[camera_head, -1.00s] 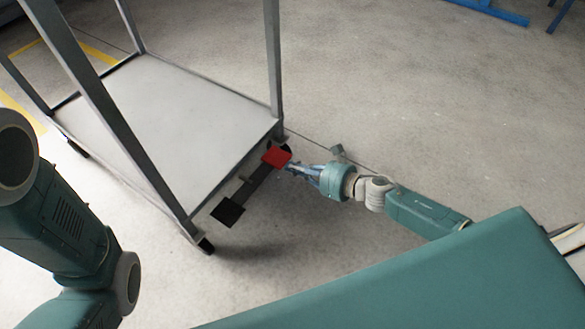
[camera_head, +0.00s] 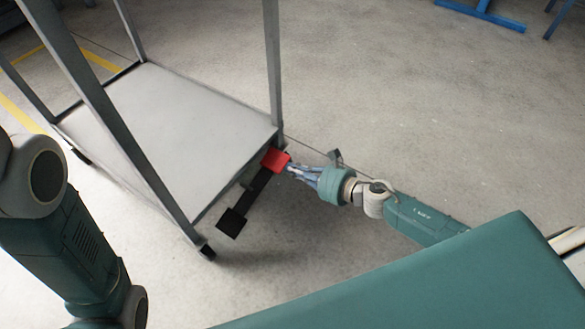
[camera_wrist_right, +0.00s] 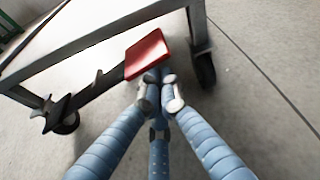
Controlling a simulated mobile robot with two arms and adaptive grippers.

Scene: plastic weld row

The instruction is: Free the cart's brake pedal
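The cart (camera_head: 165,120) has a grey shelf and metal posts. Low on its near right end is a dark pedal bar with a red pad (camera_head: 276,160) at the right end and a black pad (camera_head: 232,222) at the left end. My right gripper (camera_head: 291,168) is at the red pad's right edge. In the right wrist view, its blue fingers (camera_wrist_right: 160,84) are drawn together, with their tips just under the red pad (camera_wrist_right: 147,55); nothing shows gripped between them. The pad partly hides the tips. My left arm shows at left, but its gripper is out of view.
A cart wheel (camera_head: 207,252) stands below the near post, and another wheel (camera_wrist_right: 205,70) is close to the right of my fingers. The concrete floor (camera_head: 420,110) to the right is clear. Blue metal legs (camera_head: 482,14) stand at the far top right.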

